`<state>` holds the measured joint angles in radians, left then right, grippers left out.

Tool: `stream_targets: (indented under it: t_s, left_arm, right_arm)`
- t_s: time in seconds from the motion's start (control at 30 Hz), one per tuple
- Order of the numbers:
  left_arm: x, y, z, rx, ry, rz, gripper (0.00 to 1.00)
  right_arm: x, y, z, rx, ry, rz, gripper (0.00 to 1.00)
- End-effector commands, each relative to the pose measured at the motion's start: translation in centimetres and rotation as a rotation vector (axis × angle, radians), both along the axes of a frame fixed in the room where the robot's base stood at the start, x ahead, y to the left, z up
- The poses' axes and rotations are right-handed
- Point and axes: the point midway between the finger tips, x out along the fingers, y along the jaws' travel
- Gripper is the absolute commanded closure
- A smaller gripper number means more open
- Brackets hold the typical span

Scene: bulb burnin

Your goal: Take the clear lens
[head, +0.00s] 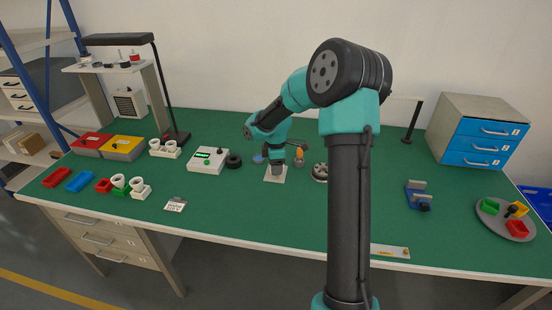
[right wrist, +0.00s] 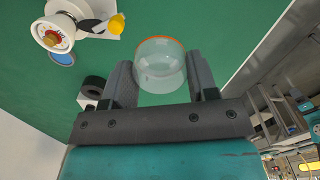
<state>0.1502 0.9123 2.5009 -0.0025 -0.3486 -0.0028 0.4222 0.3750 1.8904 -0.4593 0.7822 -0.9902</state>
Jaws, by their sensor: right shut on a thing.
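The clear lens (right wrist: 160,66) is a pale, see-through dome with an orange rim. In the right wrist view it sits between the two dark fingers of my right gripper (right wrist: 163,82), which is shut on it. The rim faces away from the palm. The green table lies behind the lens. In the head view my right arm reaches over the middle of the table, and its hand is small and partly hidden, so I cannot make out the lens clearly there. My left gripper is not in view.
A black ring (head: 233,160) lies by a grey box (head: 207,159). Blue drawers (head: 488,141) stand at the right.

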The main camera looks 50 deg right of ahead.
Motion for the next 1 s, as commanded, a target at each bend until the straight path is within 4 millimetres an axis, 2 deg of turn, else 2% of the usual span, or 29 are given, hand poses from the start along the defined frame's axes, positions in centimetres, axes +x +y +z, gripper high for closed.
stream_targets:
  t_s: [0.23,0.77,1.0]
  left_arm:
    - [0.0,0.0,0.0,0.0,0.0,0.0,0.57]
    - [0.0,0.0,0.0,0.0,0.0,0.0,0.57]
    - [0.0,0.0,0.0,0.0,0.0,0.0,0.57]
  right_arm:
    - [-0.9,0.9,0.1,-0.001,0.001,0.0,0.68]
    - [-0.8,0.9,0.2,0.0,0.0,0.0,0.68]
    - [-0.8,0.9,1.1,-0.001,-0.001,0.0,0.68]
